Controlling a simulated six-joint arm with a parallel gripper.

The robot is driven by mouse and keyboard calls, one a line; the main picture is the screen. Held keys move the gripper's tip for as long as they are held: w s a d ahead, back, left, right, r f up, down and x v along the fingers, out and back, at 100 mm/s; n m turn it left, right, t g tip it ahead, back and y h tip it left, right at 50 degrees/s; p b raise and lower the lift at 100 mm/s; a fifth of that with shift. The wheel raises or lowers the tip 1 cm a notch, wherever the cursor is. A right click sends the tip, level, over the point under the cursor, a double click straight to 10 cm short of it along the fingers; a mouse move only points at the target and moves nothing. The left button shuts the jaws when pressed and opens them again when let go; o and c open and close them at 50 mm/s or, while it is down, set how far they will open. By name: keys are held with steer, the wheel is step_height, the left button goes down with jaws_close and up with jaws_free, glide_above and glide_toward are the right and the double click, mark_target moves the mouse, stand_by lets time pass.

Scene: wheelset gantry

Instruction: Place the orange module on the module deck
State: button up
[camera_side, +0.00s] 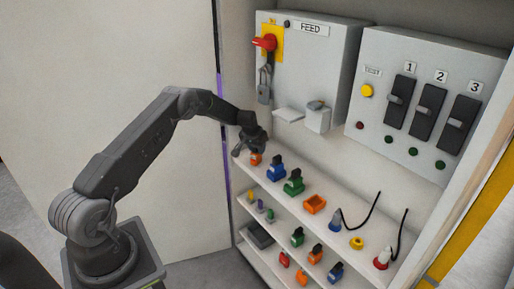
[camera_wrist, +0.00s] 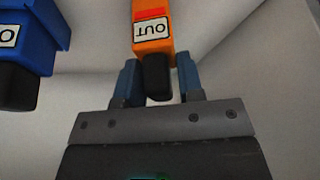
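An orange module (camera_wrist: 153,27) with an OUT label and a black handle (camera_wrist: 157,76) shows in the wrist view. In the side view an orange module (camera_side: 255,159) stands at the left end of the upper shelf, partly hidden under my gripper (camera_side: 249,148). In the wrist view my gripper (camera_wrist: 158,78) is open, its two blue-grey fingers on either side of the black handle, with a gap showing at each side. Another orange module (camera_side: 315,254) stands on a lower shelf. I cannot tell which surface is the module deck.
The FEED box (camera_side: 320,60) and switch panel (camera_side: 430,60) hang behind.

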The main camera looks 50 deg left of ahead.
steer(key=o, duration=0.4)
steer(key=shift+r, duration=0.1)
steer(key=v, duration=1.2)
steer(key=shift+r, duration=0.1)
